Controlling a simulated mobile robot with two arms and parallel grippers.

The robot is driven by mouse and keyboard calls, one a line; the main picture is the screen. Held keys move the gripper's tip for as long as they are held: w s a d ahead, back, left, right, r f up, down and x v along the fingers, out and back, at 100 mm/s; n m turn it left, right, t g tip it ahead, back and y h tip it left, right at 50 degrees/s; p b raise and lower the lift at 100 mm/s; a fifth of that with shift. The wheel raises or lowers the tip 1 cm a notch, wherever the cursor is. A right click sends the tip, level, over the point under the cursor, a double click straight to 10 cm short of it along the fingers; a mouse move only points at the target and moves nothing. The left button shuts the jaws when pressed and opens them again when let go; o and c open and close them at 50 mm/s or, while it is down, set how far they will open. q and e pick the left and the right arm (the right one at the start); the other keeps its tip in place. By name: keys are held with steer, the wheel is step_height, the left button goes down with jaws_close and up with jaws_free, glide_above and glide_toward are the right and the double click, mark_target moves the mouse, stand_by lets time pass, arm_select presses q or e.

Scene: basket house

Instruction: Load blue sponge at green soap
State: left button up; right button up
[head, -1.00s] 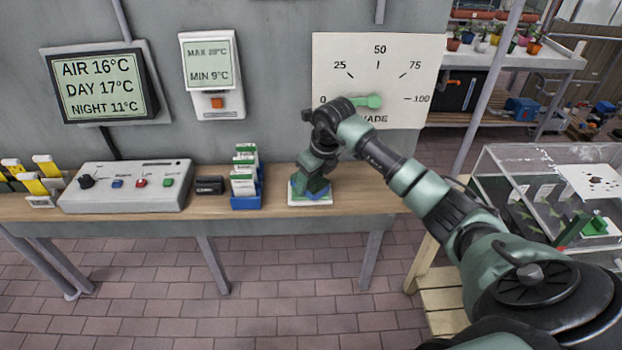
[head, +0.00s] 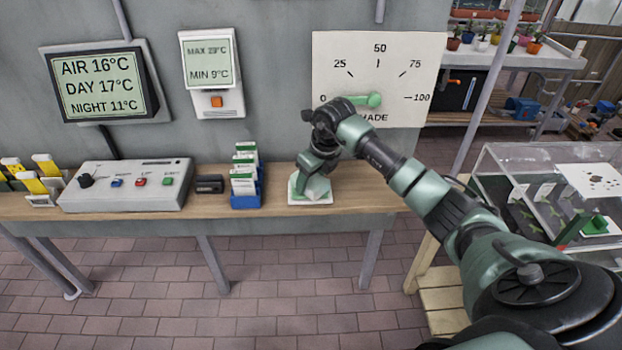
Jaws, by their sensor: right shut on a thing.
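My right gripper (head: 316,172) is low over a small white dish (head: 310,202) on the wooden shelf. It is shut on a pale green and whitish block (head: 317,188), which is partly hidden by the gripper. The block is at the dish, and I cannot tell whether it rests on it or is held just above. I cannot tell for sure whether this block is the green soap. No blue sponge shows at the dish. My left gripper is not in view.
Left of the dish stand a blue holder (head: 247,201) with white-and-green packets, a small black box (head: 210,184) and a grey control box (head: 126,185). A shade dial (head: 378,80) is on the wall behind. A clear case (head: 545,190) stands at right. The shelf right of the dish is clear.

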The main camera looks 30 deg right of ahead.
mark_target(311, 179)
steer(key=shift+r+p, duration=2)
steer(key=shift+r, duration=1.45)
